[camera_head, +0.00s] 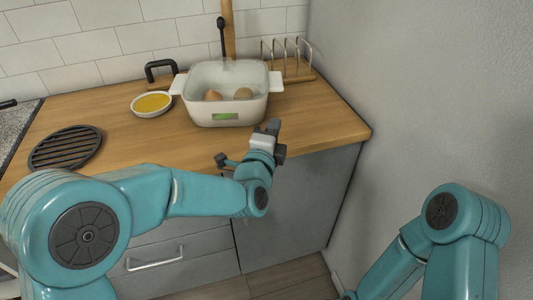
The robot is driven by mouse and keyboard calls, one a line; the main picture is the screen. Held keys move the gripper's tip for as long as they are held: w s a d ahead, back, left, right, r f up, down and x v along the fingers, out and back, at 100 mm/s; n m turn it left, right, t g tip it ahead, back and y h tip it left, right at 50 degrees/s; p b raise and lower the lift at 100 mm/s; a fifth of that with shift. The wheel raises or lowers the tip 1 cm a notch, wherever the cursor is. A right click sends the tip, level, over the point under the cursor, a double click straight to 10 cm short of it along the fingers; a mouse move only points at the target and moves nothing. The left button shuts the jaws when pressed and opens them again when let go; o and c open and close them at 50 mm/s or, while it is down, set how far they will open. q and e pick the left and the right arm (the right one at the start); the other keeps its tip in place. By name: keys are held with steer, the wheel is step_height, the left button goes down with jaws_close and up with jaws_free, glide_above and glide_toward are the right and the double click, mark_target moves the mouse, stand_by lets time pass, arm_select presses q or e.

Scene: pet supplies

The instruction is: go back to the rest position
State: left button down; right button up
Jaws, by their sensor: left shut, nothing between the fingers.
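My left gripper (272,127) is at the front edge of the wooden counter, in front of the white container and a little to its right. Its fingers are shut with nothing visible between them. My left arm reaches in from the left, across the front of the grey cabinet. My right arm is at the lower right, bent down near the grey wall. Its gripper cannot be made out at the bottom of the picture.
The wooden counter (320,121) holds a white container (227,115) with two brown, egg-like things, a bowl of yellow stuff (152,104), a dark slatted trivet (65,148) and a wire rack (287,62). A grey wall (430,90) bounds the right side.

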arm_select(q)
steer(key=v, duration=0.7)
steer(key=s+a+f+n+g+p, duration=0.1)
steer(key=s+a+f+n+g, duration=0.2)
steer(key=f, duration=0.5)
steer(key=s+a+f+n+g+y+p, duration=0.1)
steer(key=s+a+f+n+g+p, duration=0.15)
steer(key=f+n, duration=0.35)
steer(key=s+a+f+n+g+p, duration=0.1)
steer(key=s+a+f+n+g, duration=0.2)
steer(key=f, duration=0.6)
steer(key=s+a+f+n+g+p, duration=0.1)
steer(key=s+f+n+g, duration=0.3)
steer(key=s, duration=0.4)
steer(key=s+a+f+n+g+p, duration=0.1)
steer(key=s+a+f+n+g, duration=0.1)
steer(key=s+f+n+g, duration=0.2)
steer(key=s+f+n, duration=0.1)
steer(key=s+n, duration=0.2)
steer(key=s, duration=0.2)
steer(key=shift+f+p, duration=0.15)
steer(key=shift+p, duration=0.25)
steer(key=shift+g, duration=0.25)
